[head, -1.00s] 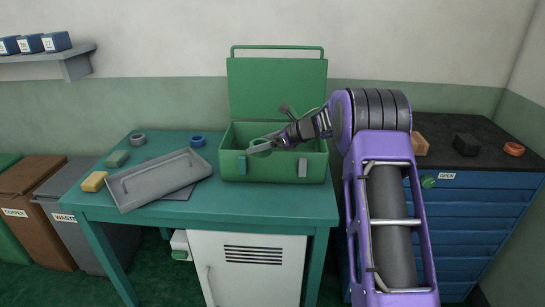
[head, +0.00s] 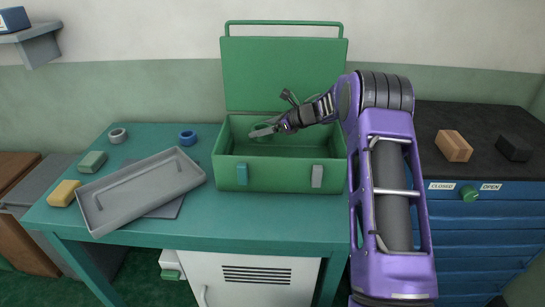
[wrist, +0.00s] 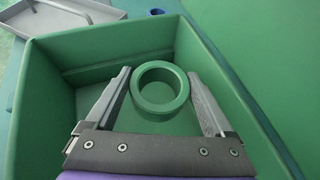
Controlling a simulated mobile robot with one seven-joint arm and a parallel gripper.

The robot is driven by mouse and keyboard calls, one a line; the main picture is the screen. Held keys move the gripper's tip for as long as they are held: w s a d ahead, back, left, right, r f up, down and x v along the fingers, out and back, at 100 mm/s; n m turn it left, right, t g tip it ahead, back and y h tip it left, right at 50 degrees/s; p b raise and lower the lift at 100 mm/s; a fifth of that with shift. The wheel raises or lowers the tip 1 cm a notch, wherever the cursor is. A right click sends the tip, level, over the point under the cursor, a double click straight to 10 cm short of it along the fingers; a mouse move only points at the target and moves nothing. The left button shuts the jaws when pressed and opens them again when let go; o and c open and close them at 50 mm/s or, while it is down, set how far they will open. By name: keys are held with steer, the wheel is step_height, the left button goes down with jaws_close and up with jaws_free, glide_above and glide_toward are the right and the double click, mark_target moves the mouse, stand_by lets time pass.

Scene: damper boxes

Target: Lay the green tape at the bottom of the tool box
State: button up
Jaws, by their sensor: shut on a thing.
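The green tool box (head: 280,176) stands open on the teal table, with its lid (head: 284,75) raised at the back. My gripper (head: 264,131) reaches into it from the right. In the wrist view my gripper (wrist: 160,82) is shut on the green tape (wrist: 160,108), a ring held flat between the two fingers. The box walls (wrist: 110,50) surround it. The tape is low inside the box, over its green floor; I cannot tell whether it touches the floor. In the head view the tape is hard to make out against the green box.
A grey tray (head: 140,190) lies left of the box. A blue tape (head: 187,138), a grey tape (head: 118,135), a green block (head: 92,162) and a yellow block (head: 64,193) are around it. A wooden block (head: 454,146) sits on the dark cabinet top at right.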

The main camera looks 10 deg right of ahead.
step_height(320, 180, down, 9)
steer(key=shift+s+f+b, duration=0.1)
steer(key=shift+b, duration=0.25)
steer(key=o, duration=1.1)
steer(key=shift+o, duration=0.2)
steer(key=v, duration=1.2)
steer(key=shift+p, duration=0.3)
steer(key=shift+a, duration=0.1)
